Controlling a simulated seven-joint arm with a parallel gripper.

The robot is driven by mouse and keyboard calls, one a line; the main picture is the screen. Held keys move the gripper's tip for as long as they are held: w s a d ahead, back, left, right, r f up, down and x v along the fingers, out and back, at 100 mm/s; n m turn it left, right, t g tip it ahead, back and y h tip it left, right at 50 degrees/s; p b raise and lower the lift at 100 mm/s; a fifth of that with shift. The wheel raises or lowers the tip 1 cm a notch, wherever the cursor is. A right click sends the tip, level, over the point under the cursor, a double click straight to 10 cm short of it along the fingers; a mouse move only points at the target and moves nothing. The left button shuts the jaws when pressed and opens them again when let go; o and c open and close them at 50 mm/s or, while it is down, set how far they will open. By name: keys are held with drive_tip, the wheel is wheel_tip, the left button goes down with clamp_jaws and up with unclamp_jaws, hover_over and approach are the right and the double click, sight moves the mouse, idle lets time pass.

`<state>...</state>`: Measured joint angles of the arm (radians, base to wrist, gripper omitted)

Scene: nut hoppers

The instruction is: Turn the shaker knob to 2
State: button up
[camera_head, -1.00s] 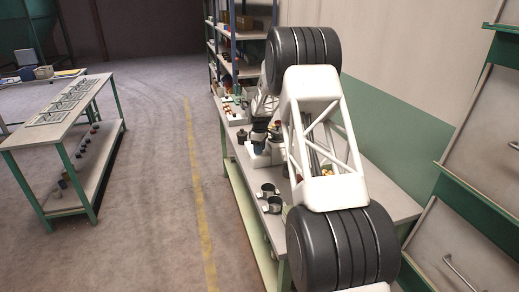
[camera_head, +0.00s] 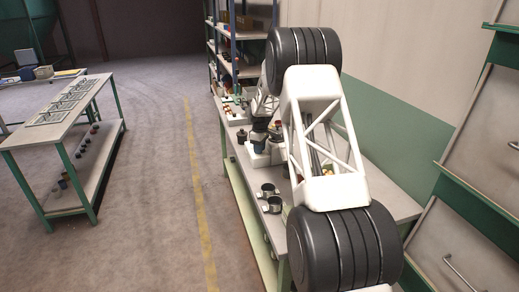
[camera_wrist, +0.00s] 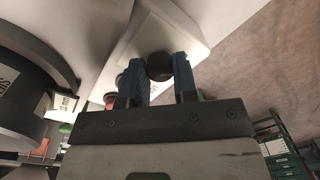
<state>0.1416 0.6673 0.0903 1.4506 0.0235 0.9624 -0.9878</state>
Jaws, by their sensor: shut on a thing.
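The shaker knob (camera_wrist: 158,66) is a dark round knob on the face of a white box (camera_wrist: 176,27) in the wrist view. My gripper (camera_wrist: 159,72) has two blue fingers, one on each side of the knob, and is shut on it. The knob's scale and pointer cannot be read. In the head view the white box (camera_head: 258,157) stands on the long bench, with my gripper (camera_head: 259,141) small above it. My own arm hides much of the bench there.
A reddish round part (camera_wrist: 111,98) sits close to the left finger. A large dark cylindrical body (camera_wrist: 32,62) with labels fills the left of the wrist view. Dark cups (camera_head: 270,190) stand on the bench (camera_head: 243,183).

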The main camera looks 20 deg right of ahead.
drive_tip(key=m, duration=0.8)
drive_tip(key=shift+r+m, duration=0.1)
drive_tip(key=shift+m, duration=0.2)
drive_tip(key=m, duration=0.4)
drive_tip(key=shift+m, duration=2.1)
drive_tip(key=o, duration=0.7)
drive_tip(key=shift+c, duration=0.2)
